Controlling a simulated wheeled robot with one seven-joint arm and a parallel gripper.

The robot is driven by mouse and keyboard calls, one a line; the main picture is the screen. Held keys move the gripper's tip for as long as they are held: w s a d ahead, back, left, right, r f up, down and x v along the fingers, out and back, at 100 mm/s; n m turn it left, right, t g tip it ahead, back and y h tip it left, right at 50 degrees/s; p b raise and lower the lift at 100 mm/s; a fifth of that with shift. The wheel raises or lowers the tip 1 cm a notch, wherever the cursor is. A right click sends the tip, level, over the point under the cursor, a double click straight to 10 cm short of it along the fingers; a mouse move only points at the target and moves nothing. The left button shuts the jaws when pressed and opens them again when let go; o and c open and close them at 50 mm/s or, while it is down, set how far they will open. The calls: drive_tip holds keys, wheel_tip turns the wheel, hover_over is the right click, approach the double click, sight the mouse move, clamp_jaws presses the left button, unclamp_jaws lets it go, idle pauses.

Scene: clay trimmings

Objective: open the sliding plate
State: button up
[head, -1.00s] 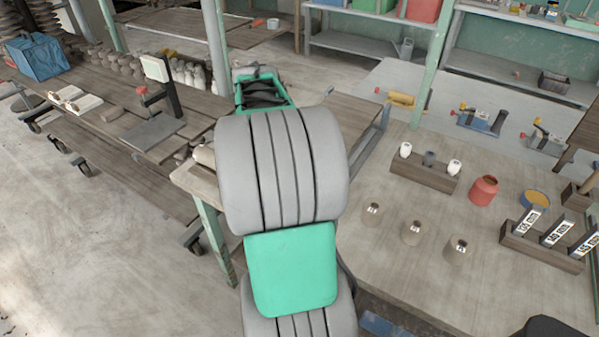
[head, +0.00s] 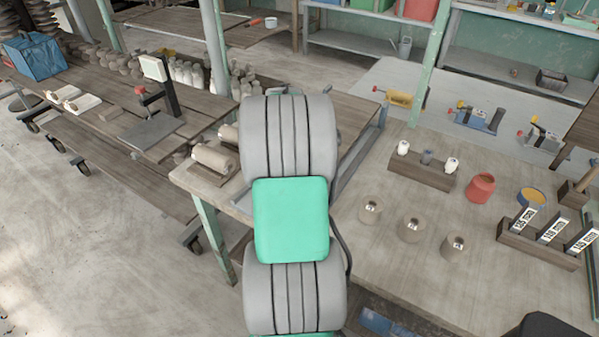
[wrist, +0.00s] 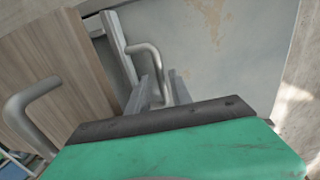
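A grey, scuffed plate (wrist: 215,45) with patches of worn paint fills the upper right of the wrist view; it looks like the sliding plate. A bent grey bar handle (wrist: 151,52) stands out at its left part, beside a pale upright edge strip (wrist: 117,45). My gripper (wrist: 163,90) is at this handle. Its two grey fingers are apart, with the lower part of the handle showing between them; whether they touch it I cannot tell. My green gripper body hides what lies below. In the head view my arm hides the gripper and plate.
A second bent handle (wrist: 35,100) stands by a wooden panel (wrist: 55,65) at left in the wrist view. In the head view, the right bench (head: 375,260) holds clay pots, a red jar (head: 481,187) and a labelled rack (head: 540,245). Open floor (head: 100,230) lies at left.

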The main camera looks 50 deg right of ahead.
clamp_jaws()
idle(1.1)
